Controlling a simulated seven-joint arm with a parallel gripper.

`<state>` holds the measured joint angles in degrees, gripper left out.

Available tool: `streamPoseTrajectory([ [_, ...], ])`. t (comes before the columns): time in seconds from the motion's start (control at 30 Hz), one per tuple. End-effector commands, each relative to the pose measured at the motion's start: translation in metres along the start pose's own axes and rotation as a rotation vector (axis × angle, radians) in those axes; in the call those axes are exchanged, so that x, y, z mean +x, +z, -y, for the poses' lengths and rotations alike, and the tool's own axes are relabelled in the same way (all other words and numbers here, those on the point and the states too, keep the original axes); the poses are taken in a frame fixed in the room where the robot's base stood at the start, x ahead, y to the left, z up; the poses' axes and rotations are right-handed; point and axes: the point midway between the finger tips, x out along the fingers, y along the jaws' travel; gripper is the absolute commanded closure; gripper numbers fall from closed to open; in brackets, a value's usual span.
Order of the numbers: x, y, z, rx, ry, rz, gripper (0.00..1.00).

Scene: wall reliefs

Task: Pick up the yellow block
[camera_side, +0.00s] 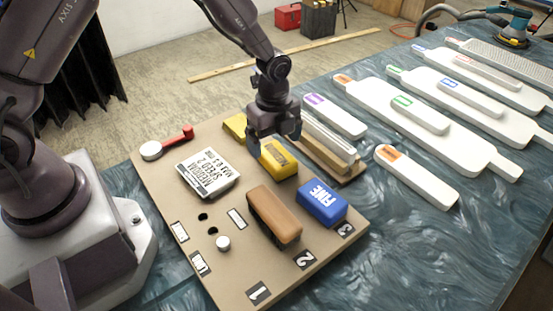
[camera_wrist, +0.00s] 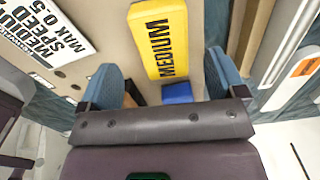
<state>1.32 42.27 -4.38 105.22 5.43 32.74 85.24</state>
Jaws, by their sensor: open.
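The yellow block (camera_side: 279,160) lies on the tan board in the side view, with dark lettering on its side. In the wrist view the yellow block (camera_wrist: 157,40) reads "MEDIUM" and lies ahead of the gap between the fingers. My gripper (camera_side: 275,140) is open and points down at the block's far end in the side view. In the wrist view both blue-grey fingertips of my gripper (camera_wrist: 163,78) stand wide apart with nothing held between them. I cannot tell how far above the block the fingertips are.
A blue "FINE" block (camera_side: 321,203) and a brown block (camera_side: 273,214) sit nearby on the board (camera_side: 190,265). White paddles (camera_side: 415,177) lie on the right.

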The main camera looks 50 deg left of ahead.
Motion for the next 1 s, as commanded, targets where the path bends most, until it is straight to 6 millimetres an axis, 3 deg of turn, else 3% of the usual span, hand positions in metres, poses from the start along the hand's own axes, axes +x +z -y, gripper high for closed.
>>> streamPoseTrajectory([
  [0.4,0.05,0.002,0.003,0.0,0.002,0.001,0.11],
  [0.67,0.053,0.002,0.003,0.0,-0.001,0.0,0.11],
  [0.7,0.053,0.002,0.003,0.0,-0.001,0.0,0.13],
  [0.93,0.053,0.002,0.003,0.0,-0.001,0.0,0.66],
  [1.0,0.053,0.002,0.004,0.0,-0.001,0.0,0.66],
])
